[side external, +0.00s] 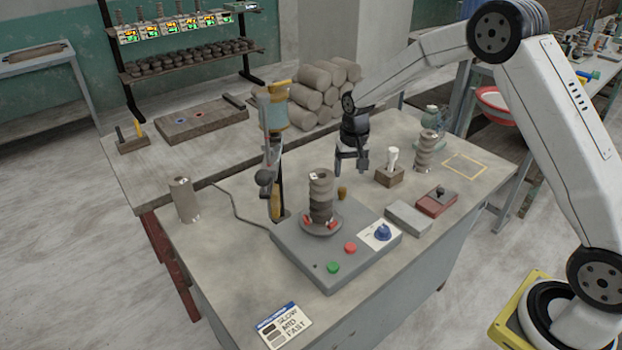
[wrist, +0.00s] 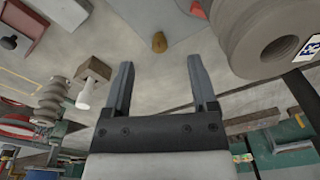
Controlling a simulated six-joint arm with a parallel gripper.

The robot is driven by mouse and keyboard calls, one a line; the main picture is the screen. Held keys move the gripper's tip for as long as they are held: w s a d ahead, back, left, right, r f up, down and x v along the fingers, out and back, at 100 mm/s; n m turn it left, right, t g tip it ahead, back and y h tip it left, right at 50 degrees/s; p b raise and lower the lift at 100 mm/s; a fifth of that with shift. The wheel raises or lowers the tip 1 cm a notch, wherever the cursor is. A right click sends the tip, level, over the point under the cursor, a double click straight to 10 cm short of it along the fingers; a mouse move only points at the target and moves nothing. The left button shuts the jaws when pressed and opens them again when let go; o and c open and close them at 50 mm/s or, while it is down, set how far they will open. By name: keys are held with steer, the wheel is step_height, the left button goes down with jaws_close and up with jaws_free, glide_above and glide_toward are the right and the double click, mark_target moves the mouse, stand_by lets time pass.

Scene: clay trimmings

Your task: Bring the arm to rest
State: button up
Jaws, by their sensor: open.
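My gripper (side external: 351,168) hangs above the table, just behind and to the right of the stacked grey clay piece (side external: 321,195). In the wrist view my gripper (wrist: 162,88) shows two fingers spread apart with nothing between them. The clay piece stands on a round plate (side external: 320,226) on the grey machine (side external: 322,270). Its ridged, hollow end also shows large at the upper right of the wrist view (wrist: 262,38). A small brown lump (side external: 342,193) lies on the table below the fingers and shows beyond the fingertips in the wrist view (wrist: 159,42).
A tool stand with a yellow-topped piece (side external: 273,110) rises left of my gripper. A wooden block with a white peg (side external: 391,170), a ridged grey column (side external: 427,150) and a red box (side external: 437,203) stand to the right. A grey cylinder (side external: 183,200) stands at the left.

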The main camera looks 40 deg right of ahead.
steer(key=s+a+r+n+t, duration=0.1)
steer(key=s+a+r+n, duration=0.1)
steer(key=s, duration=0.9)
steer(key=s+a+r+n+t, duration=0.1)
steer(key=s+a+r+n, duration=0.1)
steer(key=s, duration=1)
steer(key=shift+s+a+r+n, duration=0.15)
steer(key=shift+s+a+n, duration=0.15)
steer(key=shift+a+n, duration=0.6)
